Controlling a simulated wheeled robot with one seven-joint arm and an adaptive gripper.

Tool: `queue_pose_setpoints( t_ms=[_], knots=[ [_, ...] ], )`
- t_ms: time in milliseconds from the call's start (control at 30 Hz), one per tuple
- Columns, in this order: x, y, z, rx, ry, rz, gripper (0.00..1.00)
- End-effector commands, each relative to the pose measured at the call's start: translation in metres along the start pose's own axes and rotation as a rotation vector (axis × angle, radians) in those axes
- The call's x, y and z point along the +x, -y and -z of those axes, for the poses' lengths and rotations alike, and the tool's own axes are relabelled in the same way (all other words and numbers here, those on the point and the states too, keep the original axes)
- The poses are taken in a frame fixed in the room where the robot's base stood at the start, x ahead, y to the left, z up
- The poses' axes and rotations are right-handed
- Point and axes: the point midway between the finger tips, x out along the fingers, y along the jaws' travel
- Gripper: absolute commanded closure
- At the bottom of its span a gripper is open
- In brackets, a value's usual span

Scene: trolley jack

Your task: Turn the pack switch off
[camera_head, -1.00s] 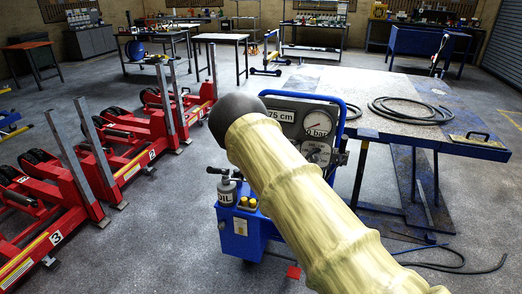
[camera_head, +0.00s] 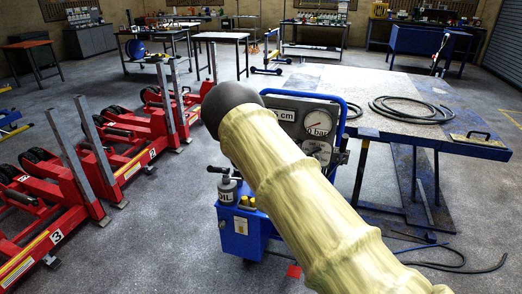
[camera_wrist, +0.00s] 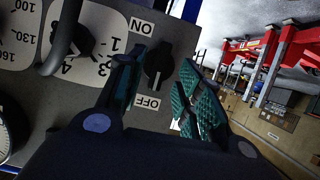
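The pack switch (camera_wrist: 157,66) is a black rotary knob on the dark grey panel, seen in the wrist view. An ON label (camera_wrist: 140,27) and an OFF label (camera_wrist: 148,102) sit on either side of it, upside down in this view. I cannot tell which label the knob points to. My gripper (camera_wrist: 163,73) is open, with one green ridged finger on each side of the knob and gaps showing. In the head view my arm hides the gripper and the switch; the gauge panel (camera_head: 336,135) shows behind it.
Beside the switch is a numbered dial with a black knob (camera_wrist: 75,40) and a curved dark handle (camera_wrist: 62,45). A blue unit (camera_head: 240,232) with an oil can (camera_head: 227,190) stands below. Red jacks (camera_head: 85,185) stand left; a table (camera_head: 400,95) with hoses is right.

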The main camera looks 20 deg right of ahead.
Motion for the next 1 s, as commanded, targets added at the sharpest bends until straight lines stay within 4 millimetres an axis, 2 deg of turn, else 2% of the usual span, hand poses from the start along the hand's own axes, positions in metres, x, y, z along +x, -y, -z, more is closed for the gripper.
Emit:
queue_pose_setpoints(
  t_ms=[300, 500, 700, 1000],
  knots=[
    [-0.055, 0.002, 0.000, -0.001, 0.000, 0.002, 0.64],
    [-0.081, 0.002, -0.001, -0.001, 0.000, 0.002, 0.64],
    [-0.092, 0.001, -0.001, 0.000, 0.000, 0.002, 0.64],
    [-0.093, 0.001, -0.001, 0.000, 0.000, 0.002, 0.64]
  ],
)
